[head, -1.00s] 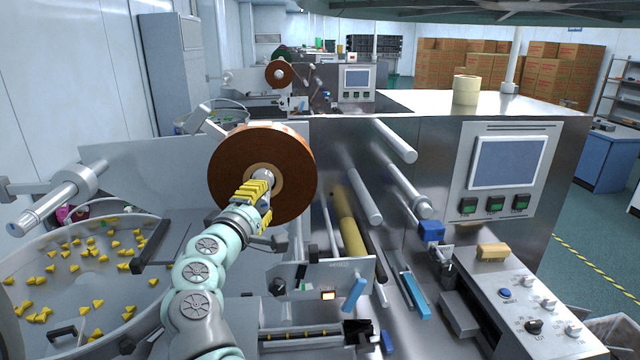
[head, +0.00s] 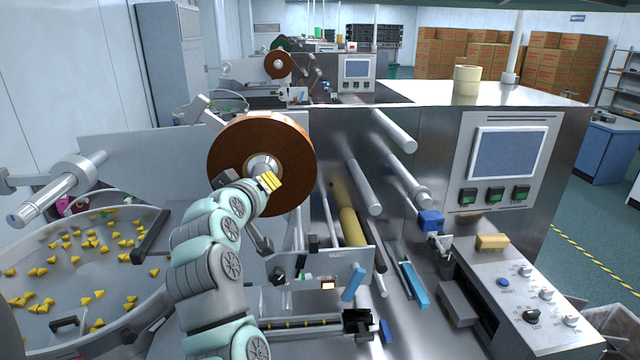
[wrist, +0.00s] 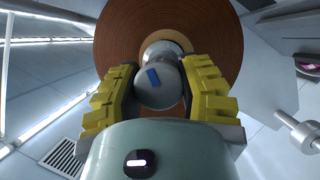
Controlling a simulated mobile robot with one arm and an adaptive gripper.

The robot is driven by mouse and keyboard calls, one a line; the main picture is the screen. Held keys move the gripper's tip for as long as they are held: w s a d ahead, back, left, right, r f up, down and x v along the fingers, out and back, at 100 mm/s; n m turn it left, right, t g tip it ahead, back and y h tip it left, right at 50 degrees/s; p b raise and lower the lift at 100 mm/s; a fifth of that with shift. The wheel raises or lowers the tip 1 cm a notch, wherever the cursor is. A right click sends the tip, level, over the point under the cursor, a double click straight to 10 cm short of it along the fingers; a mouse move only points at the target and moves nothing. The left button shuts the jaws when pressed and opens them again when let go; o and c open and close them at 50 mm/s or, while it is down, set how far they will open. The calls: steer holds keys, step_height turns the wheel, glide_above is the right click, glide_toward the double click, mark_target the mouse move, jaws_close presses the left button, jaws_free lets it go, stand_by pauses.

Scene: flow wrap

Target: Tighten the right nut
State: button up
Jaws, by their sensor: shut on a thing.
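The brown film roll (head: 240,145) hangs on a metal spindle at the centre left in the head view. The right nut (wrist: 163,92), a grey round piece with a blue mark, sits at the front of this roll in the wrist view. My gripper (head: 270,181) has yellow ribbed fingers, and in the wrist view (wrist: 160,72) they lie on both sides of the nut and are shut on it. In the head view my wrist and fingers hide most of the nut. The roll's pale core (wrist: 160,50) shows behind it.
A second, bare spindle (head: 60,190) stands at the left. Below it is a round bowl (head: 60,260) with many yellow pieces. Metal rollers (head: 362,187) and the machine's control box (head: 530,290) are to the right. A panel with a screen (head: 508,152) stands behind.

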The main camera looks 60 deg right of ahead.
steer(key=m+b, duration=0.1)
steer(key=m+t+y+b, duration=0.1)
steer(key=b, duration=0.1)
steer(key=shift+s+d+f+m, duration=0.1)
steer(key=shift+s+f+m, duration=0.05)
steer(key=shift+f+m, duration=0.2)
steer(key=m+y+b, duration=0.1)
steer(key=m+b, duration=0.1)
steer(key=b, duration=0.1)
steer(key=shift+t+y, duration=0.3)
steer(key=shift+t, duration=0.1)
steer(key=shift+m+b, duration=0.25)
steer(key=shift+b, duration=0.6)
steer(key=shift+r+t, duration=0.1)
steer(key=shift+t, duration=0.2)
steer(key=o, duration=1.2)
steer(key=shift+r, duration=0.1)
step_height(320, 180, up, 10)
steer(key=shift+r, duration=0.1)
